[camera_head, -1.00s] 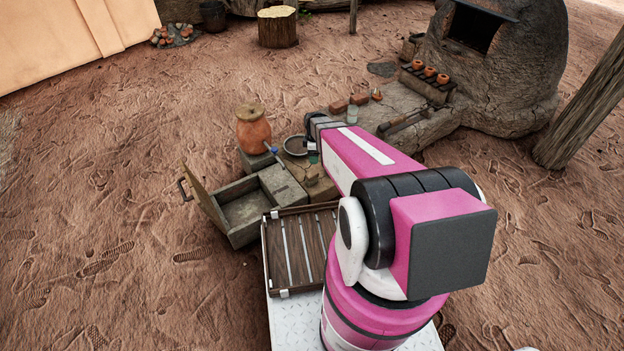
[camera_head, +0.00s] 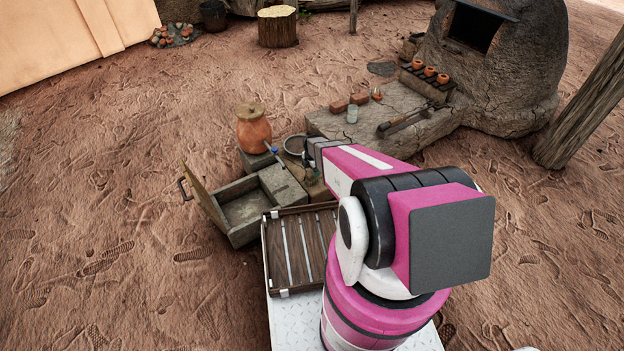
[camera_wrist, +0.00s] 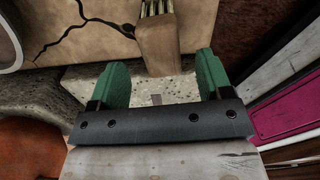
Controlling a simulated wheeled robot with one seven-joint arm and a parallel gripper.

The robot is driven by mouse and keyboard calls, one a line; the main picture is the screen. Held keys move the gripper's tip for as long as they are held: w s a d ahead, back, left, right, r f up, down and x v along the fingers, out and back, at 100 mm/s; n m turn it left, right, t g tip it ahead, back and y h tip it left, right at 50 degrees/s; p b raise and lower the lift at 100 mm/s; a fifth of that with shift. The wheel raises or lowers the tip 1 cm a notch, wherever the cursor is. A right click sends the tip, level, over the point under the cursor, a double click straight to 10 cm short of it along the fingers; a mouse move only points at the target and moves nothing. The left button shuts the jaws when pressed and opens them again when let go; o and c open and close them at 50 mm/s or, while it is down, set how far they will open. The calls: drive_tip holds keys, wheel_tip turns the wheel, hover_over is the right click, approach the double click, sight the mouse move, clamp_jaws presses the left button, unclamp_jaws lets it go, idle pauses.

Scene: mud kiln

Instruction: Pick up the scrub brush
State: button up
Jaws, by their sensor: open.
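The scrub brush (camera_wrist: 157,45) shows in the wrist view as a brown wooden block with pale bristles at its top end. It lies near the upper middle, on or above a cracked tan surface. My gripper (camera_wrist: 161,68) is open, with one green finger on each side of the brush's lower part. Gaps show between the brush and both fingers, and I cannot tell how deep it sits between them. In the head view my gripper (camera_head: 307,160) is low over the small bench (camera_head: 318,190), beside the dark dish. The brush is too small and covered to make out there.
An orange lidded jar (camera_head: 254,133) and a dark round dish (camera_head: 295,145) stand close by on the left. An open grey drawer (camera_head: 240,208) and a slatted wooden tray (camera_head: 300,245) are nearer.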

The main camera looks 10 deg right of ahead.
wheel_tip(320, 180, down, 6)
drive_tip(key=shift+r, duration=0.15)
drive_tip(key=c, duration=1)
